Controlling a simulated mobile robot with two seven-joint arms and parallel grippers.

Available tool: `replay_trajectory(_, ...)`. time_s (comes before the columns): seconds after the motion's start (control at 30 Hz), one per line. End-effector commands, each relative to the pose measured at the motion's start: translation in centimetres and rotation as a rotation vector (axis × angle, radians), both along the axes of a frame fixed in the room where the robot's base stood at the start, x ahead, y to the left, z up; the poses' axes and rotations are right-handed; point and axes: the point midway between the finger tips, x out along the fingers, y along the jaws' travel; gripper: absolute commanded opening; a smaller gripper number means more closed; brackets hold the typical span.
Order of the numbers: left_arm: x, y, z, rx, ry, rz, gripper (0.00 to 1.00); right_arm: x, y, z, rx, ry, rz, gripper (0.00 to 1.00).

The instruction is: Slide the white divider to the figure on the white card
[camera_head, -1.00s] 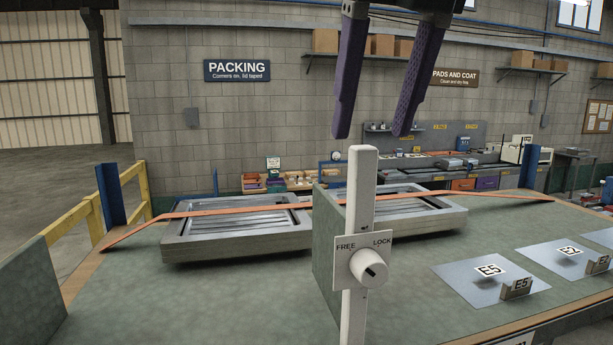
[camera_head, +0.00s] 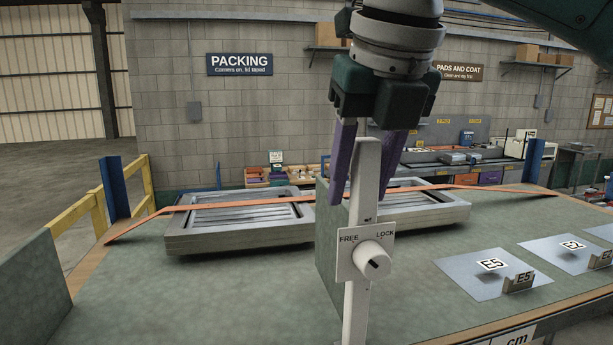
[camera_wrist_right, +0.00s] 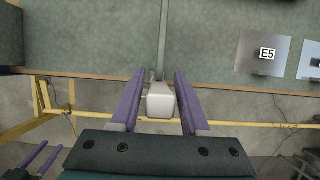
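The white divider's upright post (camera_head: 358,300) stands at the bench's front edge, with its green panel (camera_head: 330,245) reaching back. A plate (camera_head: 349,262) marked FREE and LOCK carries a round knob (camera_head: 372,258); its dark mark faces lower right. My right gripper (camera_head: 360,198) is open around the post top, one finger on each side. In the right wrist view the post top (camera_wrist_right: 160,101) lies between the fingers (camera_wrist_right: 160,76), with gaps visible. My left gripper (camera_wrist_right: 40,152) shows at that view's lower left, fingers apart. A white card (camera_head: 517,338) reading "cm" is cut off below; its figure is hidden.
Two grey trays (camera_head: 235,240) (camera_head: 425,215) lie behind the divider under an orange strap (camera_head: 290,200). Metal plates with E5 (camera_head: 490,264) and E2 (camera_head: 572,245) labels lie to the right. Green bench surface (camera_head: 200,300) is clear left of the post.

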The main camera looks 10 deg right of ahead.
Motion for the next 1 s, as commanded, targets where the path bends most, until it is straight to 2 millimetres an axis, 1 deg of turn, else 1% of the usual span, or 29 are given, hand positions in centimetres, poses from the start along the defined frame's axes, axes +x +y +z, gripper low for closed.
replay_trajectory(0.03, 0.00, 0.00, 0.00, 0.000, 0.000, 0.000, 0.50, -0.01, 0.00, 0.02, 0.000, 0.000, 0.000, 0.39)
replay_trajectory(0.3, 0.00, -0.05, 0.00, -0.002, 0.000, 0.002, 0.50, 0.00, 0.00, 0.03, 0.000, 0.000, 0.000, 0.08)
replay_trajectory(0.37, 0.00, -0.08, 0.01, -0.003, 0.000, 0.002, 0.50, -0.01, 0.00, 0.03, 0.000, 0.000, 0.000, 0.01)
replay_trajectory(0.4, 0.01, -0.11, 0.01, -0.004, 0.000, 0.003, 0.50, 0.00, 0.00, 0.03, 0.000, 0.000, 0.000, 0.00)
replay_trajectory(1.0, 0.02, -0.26, 0.03, -0.010, -0.001, 0.006, 0.50, -0.01, 0.00, 0.05, 0.000, 0.000, -0.001, 0.00)
